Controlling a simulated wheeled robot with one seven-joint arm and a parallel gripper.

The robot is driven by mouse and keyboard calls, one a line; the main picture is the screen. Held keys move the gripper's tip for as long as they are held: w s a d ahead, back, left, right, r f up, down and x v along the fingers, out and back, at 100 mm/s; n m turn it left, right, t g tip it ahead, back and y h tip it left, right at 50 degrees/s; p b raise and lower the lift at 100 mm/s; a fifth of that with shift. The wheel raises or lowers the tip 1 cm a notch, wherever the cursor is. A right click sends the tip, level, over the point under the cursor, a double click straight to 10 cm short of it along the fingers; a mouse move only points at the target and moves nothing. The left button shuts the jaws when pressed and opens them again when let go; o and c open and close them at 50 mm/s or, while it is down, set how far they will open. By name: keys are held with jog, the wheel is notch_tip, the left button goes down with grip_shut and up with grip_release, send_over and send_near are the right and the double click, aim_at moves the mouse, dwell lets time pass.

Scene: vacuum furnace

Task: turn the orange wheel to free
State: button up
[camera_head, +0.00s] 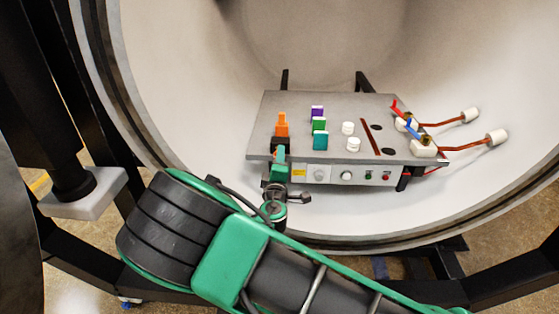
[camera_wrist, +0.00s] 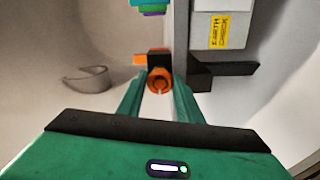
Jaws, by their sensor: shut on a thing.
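The orange wheel (camera_wrist: 160,76) shows in the wrist view as a small orange ring with a dark centre, in front of a black mount at the panel's edge. My gripper (camera_wrist: 158,88) has its two green fingers on either side of the wheel and is shut on it. In the head view my gripper (camera_head: 278,166) is at the front left corner of the grey bench (camera_head: 335,100), and it hides the wheel there. The wheel's turn angle cannot be read.
On the bench stand orange blocks (camera_head: 282,125), purple, green and teal blocks (camera_head: 319,126), and white cylinders (camera_head: 348,128). The front panel has a yellow label (camera_wrist: 220,32), knobs and buttons. Copper rods with white ends (camera_head: 497,137) stick out at right. The round chamber wall (camera_head: 190,70) surrounds the bench.

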jog(key=shift+a+f+n, duration=0.1)
jog(key=shift+a+n, duration=0.1)
jog(key=shift+n, duration=0.1)
jog(key=o, duration=1)
jog(key=shift+o, duration=0.2)
jog(key=shift+d, duration=0.1)
jog(key=s, duration=1)
jog(key=shift+s+a, duration=0.2)
jog(key=shift+s, duration=0.15)
